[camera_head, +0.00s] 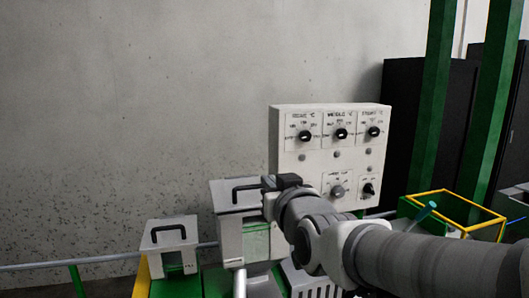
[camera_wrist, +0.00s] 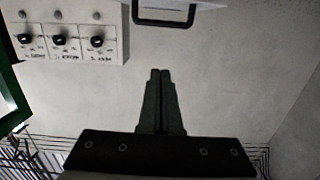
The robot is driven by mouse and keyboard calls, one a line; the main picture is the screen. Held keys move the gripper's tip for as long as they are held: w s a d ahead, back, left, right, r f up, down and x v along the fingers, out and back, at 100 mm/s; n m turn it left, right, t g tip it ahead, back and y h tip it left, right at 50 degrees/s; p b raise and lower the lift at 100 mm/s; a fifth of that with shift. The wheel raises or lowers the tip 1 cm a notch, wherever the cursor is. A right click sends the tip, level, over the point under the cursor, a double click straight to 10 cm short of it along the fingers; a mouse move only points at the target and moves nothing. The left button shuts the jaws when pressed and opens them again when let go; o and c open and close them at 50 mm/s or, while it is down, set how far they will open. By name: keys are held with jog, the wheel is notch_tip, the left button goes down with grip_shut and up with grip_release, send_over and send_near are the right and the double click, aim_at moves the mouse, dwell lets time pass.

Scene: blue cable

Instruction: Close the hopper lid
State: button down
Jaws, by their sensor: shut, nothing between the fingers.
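Two grey boxes with lids show in the head view. The left lid (camera_head: 158,246) has a black handle (camera_head: 170,231) and sits on a box with a dark opening. The middle lid (camera_head: 222,200) also has a black handle (camera_head: 246,187); my arm covers its right side. Whether either lid is fully down cannot be told. In the wrist view a black handle (camera_wrist: 163,23) on a pale lid shows at the top edge, beyond my fingertips. My gripper (camera_wrist: 160,72) is shut and empty, apart from that handle in the picture. In the head view its fingers are hidden.
A white control panel (camera_head: 331,114) with several knobs stands behind my arm and shows in the wrist view (camera_wrist: 66,15). A yellow-edged green bin (camera_head: 452,196) is at the right. Green posts (camera_head: 432,95) stand before dark cabinets. A grey rail (camera_head: 60,265) runs along the wall.

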jog(key=shift+s+r+p, duration=0.25)
jog(key=shift+r+p, duration=0.25)
jog(key=shift+p, duration=0.25)
jog(key=w+a+f+p, duration=0.2)
jog(key=w+f, duration=0.3)
jog(key=w, duration=0.5)
jog(key=shift+a, duration=0.4)
jog(key=shift+f, duration=0.1)
